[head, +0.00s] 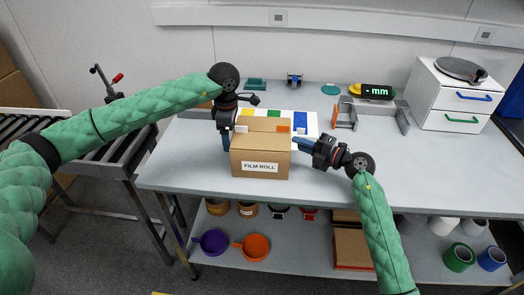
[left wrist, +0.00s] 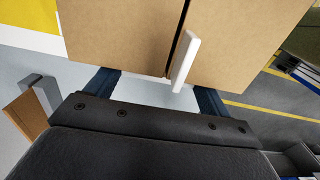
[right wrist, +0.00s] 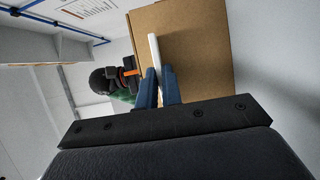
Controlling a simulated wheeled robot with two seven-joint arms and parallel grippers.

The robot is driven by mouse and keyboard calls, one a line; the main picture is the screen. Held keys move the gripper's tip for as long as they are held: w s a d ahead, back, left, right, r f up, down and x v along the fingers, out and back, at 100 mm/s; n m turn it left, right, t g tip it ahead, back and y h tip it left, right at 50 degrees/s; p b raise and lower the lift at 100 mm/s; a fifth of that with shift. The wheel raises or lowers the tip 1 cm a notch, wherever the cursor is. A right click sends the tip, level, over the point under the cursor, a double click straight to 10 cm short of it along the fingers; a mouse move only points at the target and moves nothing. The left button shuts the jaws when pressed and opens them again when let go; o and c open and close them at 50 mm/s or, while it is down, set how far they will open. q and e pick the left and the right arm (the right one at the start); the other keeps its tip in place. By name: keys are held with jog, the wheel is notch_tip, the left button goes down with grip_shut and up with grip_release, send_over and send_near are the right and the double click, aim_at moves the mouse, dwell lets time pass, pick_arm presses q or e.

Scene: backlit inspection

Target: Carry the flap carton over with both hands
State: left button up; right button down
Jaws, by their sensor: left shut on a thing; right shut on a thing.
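The flap carton (head: 261,158) is a brown box with a white "FILM ROLL" label on its front, upright above the front left of the grey table. I cannot tell whether its base touches the table. My left gripper (head: 228,132) is at its left side, shut on it; the left wrist view shows brown carton panels (left wrist: 120,35) and a white tab (left wrist: 186,62) by the fingers. My right gripper (head: 308,145) is at its right side, with fingers close together at a white tab (right wrist: 155,52) on the carton. The carton hides part of the left fingers.
A white sheet with coloured patches (head: 302,122) lies behind the carton. A roller conveyor (head: 100,150) is left. The table's front right is clear.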

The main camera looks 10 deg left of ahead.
pick_arm(q)
jog(key=shift+r, duration=0.15)
jog(key=shift+r+p, duration=2.5)
pick_arm(e)
jog(key=shift+r, duration=2.45)
pick_arm(q)
jog(key=shift+w+a, duration=0.1)
